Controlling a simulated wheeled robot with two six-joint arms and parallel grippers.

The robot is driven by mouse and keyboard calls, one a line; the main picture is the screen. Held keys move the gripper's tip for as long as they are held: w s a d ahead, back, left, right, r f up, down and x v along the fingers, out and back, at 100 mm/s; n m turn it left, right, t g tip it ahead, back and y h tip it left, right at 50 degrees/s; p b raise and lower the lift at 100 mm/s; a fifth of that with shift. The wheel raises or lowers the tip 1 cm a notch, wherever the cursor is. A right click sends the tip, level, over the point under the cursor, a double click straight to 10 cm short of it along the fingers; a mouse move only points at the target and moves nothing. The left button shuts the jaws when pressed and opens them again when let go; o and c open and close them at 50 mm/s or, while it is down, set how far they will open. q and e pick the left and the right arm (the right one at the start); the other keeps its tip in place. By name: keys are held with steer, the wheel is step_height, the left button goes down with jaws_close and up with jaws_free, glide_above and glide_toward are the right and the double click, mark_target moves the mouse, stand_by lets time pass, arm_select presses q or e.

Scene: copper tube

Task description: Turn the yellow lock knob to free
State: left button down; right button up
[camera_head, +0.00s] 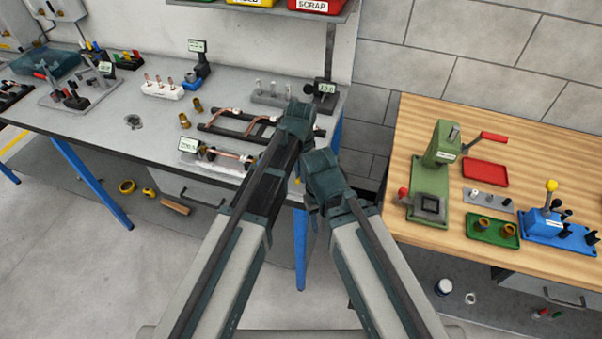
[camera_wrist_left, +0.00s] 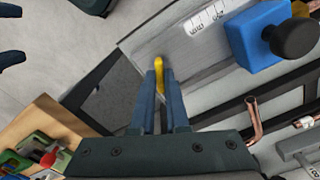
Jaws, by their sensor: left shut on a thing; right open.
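The yellow lock knob (camera_wrist_left: 158,62) shows as a small yellow piece between the fingertips of my left gripper (camera_wrist_left: 160,75) in the left wrist view. The left gripper is shut on it. In the head view my left gripper (camera_head: 298,118) is over the right end of the grey bench, and its own wrist hides the knob and fingertips. My right gripper (camera_head: 325,175) is lower, off the bench's right edge. Its two spread fingers show at the left edge of the left wrist view (camera_wrist_left: 9,35), open and empty. The knob's turned angle cannot be told.
A blue block (camera_wrist_left: 258,38) with a black knob (camera_wrist_left: 292,38) and a white scale (camera_wrist_left: 208,18) are near the left gripper. Bent copper tubes (camera_wrist_left: 254,120) lie close by on a dark rack (camera_head: 235,127). A wooden bench (camera_head: 400,150) with a green press (camera_head: 436,165) stands right.

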arm_select(q)
steer(key=n, duration=0.5)
steer(key=shift+n, duration=0.4)
stand_by(0.4)
steer(key=c, duration=0.9)
jaws_free()
steer(key=shift+r, duration=0.15)
step_height(320, 180, up, 14)
steer(key=p, duration=1.4)
steer(key=shift+f, duration=0.2)
steer(key=shift+f, duration=0.1)
